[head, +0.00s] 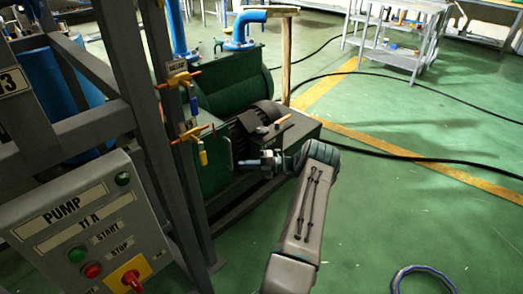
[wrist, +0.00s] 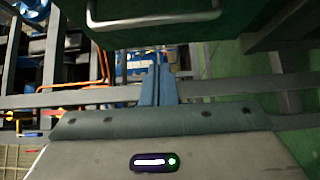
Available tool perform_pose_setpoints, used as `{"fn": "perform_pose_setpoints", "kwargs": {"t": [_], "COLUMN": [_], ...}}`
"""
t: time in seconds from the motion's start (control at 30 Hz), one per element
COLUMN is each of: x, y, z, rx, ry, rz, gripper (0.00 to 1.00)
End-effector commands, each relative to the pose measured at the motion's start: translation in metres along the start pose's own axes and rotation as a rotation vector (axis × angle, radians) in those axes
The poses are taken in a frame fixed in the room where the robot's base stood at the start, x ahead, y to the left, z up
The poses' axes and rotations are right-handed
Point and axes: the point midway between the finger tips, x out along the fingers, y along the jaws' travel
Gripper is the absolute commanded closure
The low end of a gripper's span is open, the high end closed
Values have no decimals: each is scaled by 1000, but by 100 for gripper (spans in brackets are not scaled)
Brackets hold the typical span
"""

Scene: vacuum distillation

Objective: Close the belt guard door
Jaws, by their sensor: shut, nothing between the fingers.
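A green panel (head: 210,165), which looks like the belt guard door, stands at the left end of the green pump unit in the head view. How far it stands open is hard to tell. In the wrist view a green panel with a pale metal bar handle (wrist: 155,22) fills the top; it appears to be the same door. My gripper (head: 246,163) is just right of the panel in the head view, low beside the machine. Its blue-grey fingers (wrist: 158,72) are together and empty, below the handle in the wrist view. Whether they touch the panel cannot be told.
The grey frame post (head: 150,120) and the pump control box (head: 90,235) stand to the left. A dark motor (head: 262,120) sits behind my gripper. A blue hose ring (head: 424,278) lies on the floor at the lower right. Open green floor extends right, crossed by black cables.

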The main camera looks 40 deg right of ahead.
Motion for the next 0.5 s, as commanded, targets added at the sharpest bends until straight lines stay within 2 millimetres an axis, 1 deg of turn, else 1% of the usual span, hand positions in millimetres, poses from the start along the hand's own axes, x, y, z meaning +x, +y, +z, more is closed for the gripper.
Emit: {"fn": "perform_pose_setpoints", "kwargs": {"t": [0.03, 0.5], "x": [-3, -31], "y": [0, -2], "z": [7, 44], "rx": [-6, -5], "ry": [-3, -2], "rz": [-1, -1], "gripper": [100, 100]}}
